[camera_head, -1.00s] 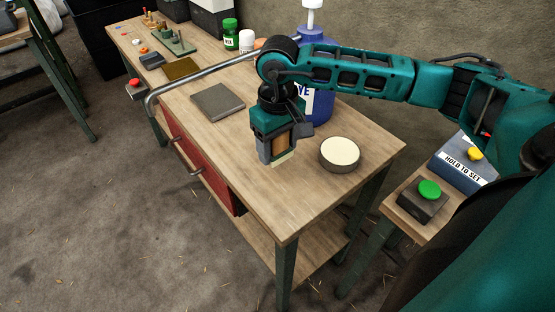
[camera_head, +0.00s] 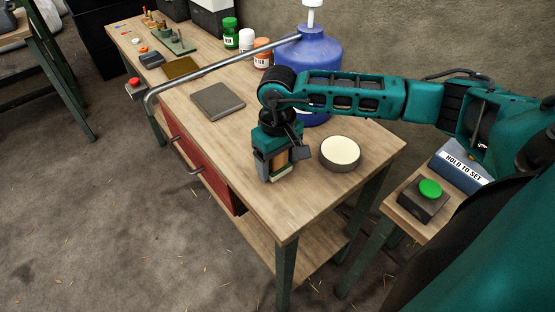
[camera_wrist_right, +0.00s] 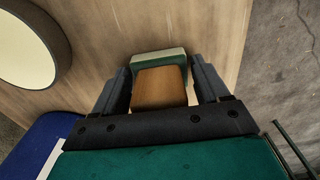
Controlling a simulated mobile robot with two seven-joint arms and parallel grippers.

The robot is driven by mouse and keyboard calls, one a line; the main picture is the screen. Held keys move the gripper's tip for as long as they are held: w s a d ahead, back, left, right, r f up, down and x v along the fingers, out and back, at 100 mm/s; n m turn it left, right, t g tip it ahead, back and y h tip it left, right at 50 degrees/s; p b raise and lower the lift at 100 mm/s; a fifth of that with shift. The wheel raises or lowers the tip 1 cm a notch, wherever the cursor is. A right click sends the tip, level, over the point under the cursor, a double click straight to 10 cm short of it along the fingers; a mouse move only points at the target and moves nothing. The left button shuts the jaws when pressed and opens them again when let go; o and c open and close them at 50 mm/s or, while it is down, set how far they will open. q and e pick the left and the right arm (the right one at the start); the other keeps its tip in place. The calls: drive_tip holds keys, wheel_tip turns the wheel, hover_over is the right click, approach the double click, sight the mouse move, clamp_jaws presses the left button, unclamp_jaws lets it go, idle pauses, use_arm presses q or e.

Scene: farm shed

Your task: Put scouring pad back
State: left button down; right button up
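The scouring pad (camera_head: 282,178) has a brown block on top and a pale and green layer below. It also shows in the right wrist view (camera_wrist_right: 160,86), with the brown block between the two dark fingers. My right gripper (camera_head: 275,165) points down and is shut on the block. The pad is at or just above the wooden tabletop near its front edge; I cannot tell whether it touches. It is left of the round dark tin with a cream top (camera_head: 340,152). My left gripper is not in view.
A grey square plate (camera_head: 217,100) and an olive-brown plate (camera_head: 181,69) lie farther left on the workbench (camera_head: 225,135). A blue pump jug (camera_head: 318,58) stands behind my right arm. A metal rail (camera_head: 215,68) spans the bench. A green button box (camera_head: 424,200) is at right.

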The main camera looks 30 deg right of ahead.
drive_tip(key=shift+o, duration=1.3)
drive_tip(key=shift+r, duration=0.1)
drive_tip(key=shift+r, duration=0.3)
wheel_tip(320, 180, up, 12)
drive_tip(key=shift+f, duration=0.2)
